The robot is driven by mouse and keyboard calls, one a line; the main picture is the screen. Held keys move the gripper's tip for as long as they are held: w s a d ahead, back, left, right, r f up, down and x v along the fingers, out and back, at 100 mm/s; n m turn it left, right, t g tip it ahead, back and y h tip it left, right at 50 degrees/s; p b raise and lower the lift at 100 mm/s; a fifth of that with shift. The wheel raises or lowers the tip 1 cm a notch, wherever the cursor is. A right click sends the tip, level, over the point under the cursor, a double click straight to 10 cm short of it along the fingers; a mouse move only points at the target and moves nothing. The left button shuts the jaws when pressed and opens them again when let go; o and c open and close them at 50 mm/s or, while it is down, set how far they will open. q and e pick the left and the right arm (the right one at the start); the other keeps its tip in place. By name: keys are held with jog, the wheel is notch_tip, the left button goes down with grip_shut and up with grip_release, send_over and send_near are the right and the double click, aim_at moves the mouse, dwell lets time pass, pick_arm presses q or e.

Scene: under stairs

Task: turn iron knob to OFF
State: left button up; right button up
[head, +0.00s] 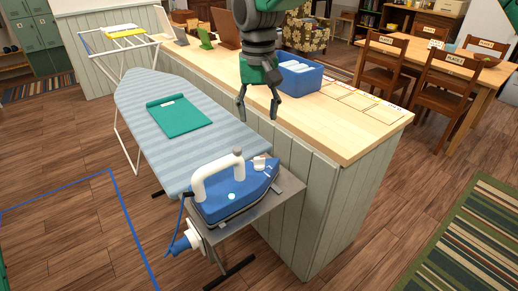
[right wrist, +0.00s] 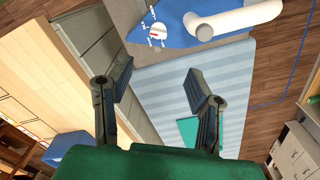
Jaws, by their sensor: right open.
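A blue iron (head: 240,198) with a white handle rests on the grey plate at the near end of the ironing board (head: 195,105). Its white knob (head: 260,163) with a red mark sits on the iron's top, beyond the handle. The knob also shows in the right wrist view (right wrist: 157,32), with small white labels around it. In the wrist view the knob lies beyond and between the fingers. My left gripper is not seen.
A wooden counter (head: 340,118) runs along the board, with a blue bin (head: 300,80) on it. A green folded cloth (head: 180,115) lies on the board. A drying rack (head: 125,45) stands behind. Chairs and a table are at the right. Open floor lies left.

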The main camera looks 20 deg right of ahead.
aim_at(259, 157)
notch_tip(259, 157, down, 13)
jog(key=shift+d+f, duration=0.1)
jog(key=shift+f, duration=0.25)
jog(key=shift+d, duration=0.1)
grip_shut()
